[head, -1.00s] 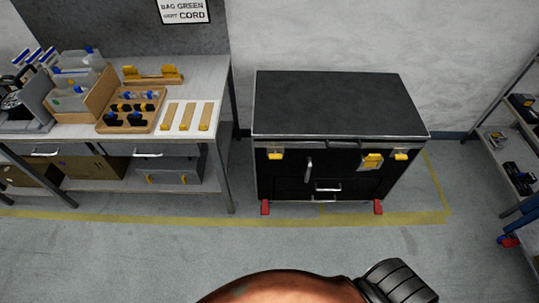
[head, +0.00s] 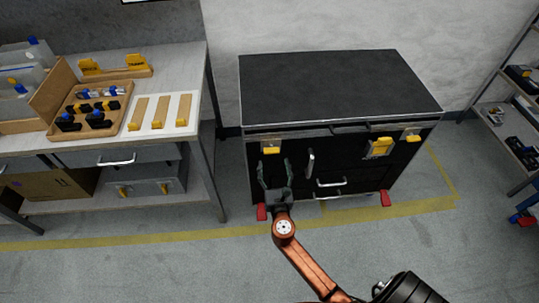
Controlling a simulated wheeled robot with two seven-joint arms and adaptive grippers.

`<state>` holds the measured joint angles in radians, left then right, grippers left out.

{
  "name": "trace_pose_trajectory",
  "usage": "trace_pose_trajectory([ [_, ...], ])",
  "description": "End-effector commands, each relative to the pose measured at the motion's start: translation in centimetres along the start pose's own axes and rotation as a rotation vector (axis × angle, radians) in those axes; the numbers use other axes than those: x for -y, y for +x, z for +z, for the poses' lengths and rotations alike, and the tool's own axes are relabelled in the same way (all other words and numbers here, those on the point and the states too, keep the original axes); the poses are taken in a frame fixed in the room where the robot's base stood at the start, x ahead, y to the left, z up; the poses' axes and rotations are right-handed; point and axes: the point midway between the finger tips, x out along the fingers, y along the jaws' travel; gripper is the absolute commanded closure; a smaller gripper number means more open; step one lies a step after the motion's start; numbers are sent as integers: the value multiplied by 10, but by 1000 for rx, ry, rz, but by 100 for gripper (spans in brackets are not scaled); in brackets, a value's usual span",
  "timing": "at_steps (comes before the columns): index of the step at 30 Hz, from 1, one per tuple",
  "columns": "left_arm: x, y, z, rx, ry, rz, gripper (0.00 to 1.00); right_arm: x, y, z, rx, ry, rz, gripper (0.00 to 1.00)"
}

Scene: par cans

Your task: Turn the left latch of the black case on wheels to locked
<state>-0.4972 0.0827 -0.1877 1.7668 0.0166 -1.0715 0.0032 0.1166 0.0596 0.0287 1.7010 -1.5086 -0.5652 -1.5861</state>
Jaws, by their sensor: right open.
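The black case on wheels (head: 335,88) stands against the wall with its lid down. Its left latch is a yellow piece (head: 271,146) on a pale plate at the upper left of the front. A similar yellow right latch (head: 412,135) sits at the upper right. My right gripper (head: 273,165) is open and empty, fingers pointing up the picture, just below the left latch in the head view. I cannot tell how far it is from the case front. The latch's exact turn is too small to read. My left gripper is out of view.
A yellow tag or box (head: 380,147) and a vertical handle (head: 310,162) are on the case front. Red wheel pieces (head: 262,212) show at its foot. A workbench (head: 190,57) with trays stands left, a shelf (head: 519,85) right. The floor in front is open.

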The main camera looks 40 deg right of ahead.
Motion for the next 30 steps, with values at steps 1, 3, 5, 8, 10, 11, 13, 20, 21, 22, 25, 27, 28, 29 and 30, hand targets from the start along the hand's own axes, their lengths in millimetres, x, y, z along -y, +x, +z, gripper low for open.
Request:
trace_pose_trajectory([
  [1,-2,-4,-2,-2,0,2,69,-1,9,-1,0,2,1,36],
  [3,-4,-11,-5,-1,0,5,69,-1,21,-2,-1,2,2,36],
  [5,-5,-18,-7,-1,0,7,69,-1,30,-3,-2,3,1,36],
  [8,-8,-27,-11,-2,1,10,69,-1,44,-3,-3,3,1,36],
  [10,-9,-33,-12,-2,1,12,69,-1,52,-3,-3,4,2,36],
  [11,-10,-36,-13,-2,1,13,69,-1,54,-3,-3,3,2,36],
  [13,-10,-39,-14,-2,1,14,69,-1,58,-2,-3,4,3,36],
  [20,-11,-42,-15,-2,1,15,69,0,62,-2,-4,5,2,36],
  [21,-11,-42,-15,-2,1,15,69,0,62,-2,-4,5,2,36],
  [22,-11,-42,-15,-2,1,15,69,0,62,-2,-4,5,2,36],
  [25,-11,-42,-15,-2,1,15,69,0,62,-2,-4,6,2,42],
  [27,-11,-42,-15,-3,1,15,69,0,61,-2,-4,6,2,47],
  [28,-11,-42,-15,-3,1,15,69,0,61,-2,-5,6,2,49],
  [29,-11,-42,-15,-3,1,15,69,0,61,-2,-5,6,2,51],
  [30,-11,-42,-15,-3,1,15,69,0,61,-2,-5,6,2,53],
])
